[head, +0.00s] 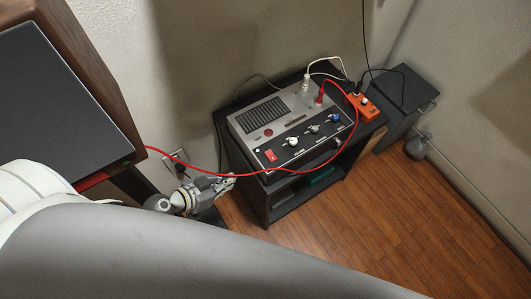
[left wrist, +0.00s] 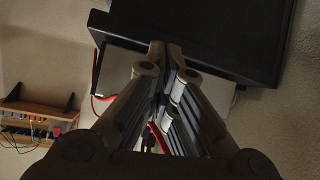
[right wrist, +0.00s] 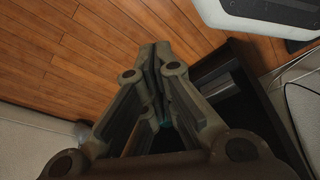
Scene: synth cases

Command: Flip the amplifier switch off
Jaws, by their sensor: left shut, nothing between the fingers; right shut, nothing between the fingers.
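The amplifier (head: 290,122) is a grey box with a black front panel on a low dark stand. Its red switch (head: 270,155) is at the left end of the panel, beside several knobs; its rocker position is too small to tell. My left gripper (head: 232,178) is shut and empty, left of and a little below the red switch, apart from it. In the left wrist view the left fingertips (left wrist: 166,48) are together before a dark panel. My right gripper (right wrist: 155,50) is shut and empty above the floor in the right wrist view; the head view does not show it.
A red cable (head: 215,173) loops from the amplifier past my left gripper to the big speaker (head: 60,85). The wooden floor (head: 390,210) is clear at right.

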